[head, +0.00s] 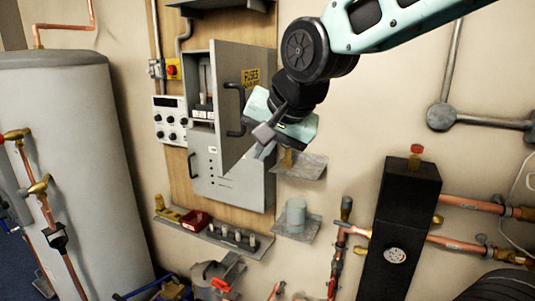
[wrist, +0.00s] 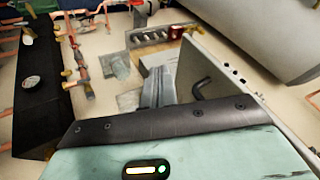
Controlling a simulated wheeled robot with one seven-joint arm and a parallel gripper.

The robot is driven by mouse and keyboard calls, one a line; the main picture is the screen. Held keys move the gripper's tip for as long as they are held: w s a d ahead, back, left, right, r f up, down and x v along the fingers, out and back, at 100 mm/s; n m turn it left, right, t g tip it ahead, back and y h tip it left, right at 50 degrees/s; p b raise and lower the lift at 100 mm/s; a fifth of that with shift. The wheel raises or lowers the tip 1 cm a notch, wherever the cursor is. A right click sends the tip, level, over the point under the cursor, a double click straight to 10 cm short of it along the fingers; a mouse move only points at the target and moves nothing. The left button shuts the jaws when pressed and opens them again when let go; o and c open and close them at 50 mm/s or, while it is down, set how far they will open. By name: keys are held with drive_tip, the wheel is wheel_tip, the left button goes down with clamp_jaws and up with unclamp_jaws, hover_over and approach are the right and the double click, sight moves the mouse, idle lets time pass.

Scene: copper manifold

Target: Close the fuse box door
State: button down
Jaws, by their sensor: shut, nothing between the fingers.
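The grey fuse box (head: 232,190) hangs on a wooden board in the head view. Its upper door (head: 228,80) stands open, swung out from its right side, with a yellow FUSES label and a black handle (head: 236,112) on its outer face. Fuses show inside, left of the door. My gripper (head: 264,135) is shut and empty, on the labelled side of the door, just right of the handle; I cannot tell if it touches. In the wrist view the fingers (wrist: 157,92) point beside the door (wrist: 222,72) and its handle (wrist: 203,86).
A large grey tank (head: 75,150) stands at left. A white control panel (head: 170,118) is left of the box. Below are a shelf (head: 215,235) with small parts and a grey cup (head: 296,213). A black unit (head: 400,225) with copper pipes is at right.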

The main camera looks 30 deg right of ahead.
sight(233, 163)
drive_tip(key=shift+w+a+f+p, duration=0.1)
drive_tip(key=shift+w+a+f, duration=0.6)
drive_tip(key=shift+w, duration=0.4)
drive_tip(key=shift+w+a+f+p, duration=0.15)
drive_tip(key=shift+w+a+f, duration=0.3)
drive_tip(key=shift+w+f, duration=0.5)
drive_tip(key=shift+w+a+f+p, duration=0.1)
drive_tip(key=shift+w+a+f, duration=0.55)
drive_tip(key=shift+w, duration=0.55)
drive_tip(key=shift+f, duration=0.1)
